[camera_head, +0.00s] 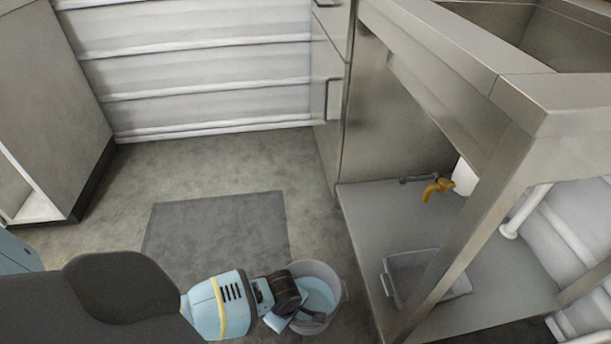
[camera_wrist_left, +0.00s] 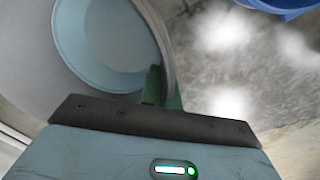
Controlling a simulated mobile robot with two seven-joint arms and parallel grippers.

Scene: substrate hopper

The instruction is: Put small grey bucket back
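The small grey bucket (camera_head: 322,270) is at the bottom centre of the head view, left of the metal stand. It is round, with a pale blue inside, and its mouth faces up. My left gripper (camera_head: 296,316) is at its near left rim. In the left wrist view the bucket (camera_wrist_left: 110,45) fills the upper left, and the green fingertips (camera_wrist_left: 164,90) of my left gripper lie on both sides of its rim, shut on it. I cannot tell whether the bucket touches the floor. My right gripper is out of view.
The metal stand has a low shelf (camera_head: 385,208) with a grey tray (camera_head: 402,262) on it and a brass tap (camera_head: 437,187) above. A dark mat (camera_head: 215,228) lies on the open floor. A blue object (camera_wrist_left: 285,7) shows in the left wrist view.

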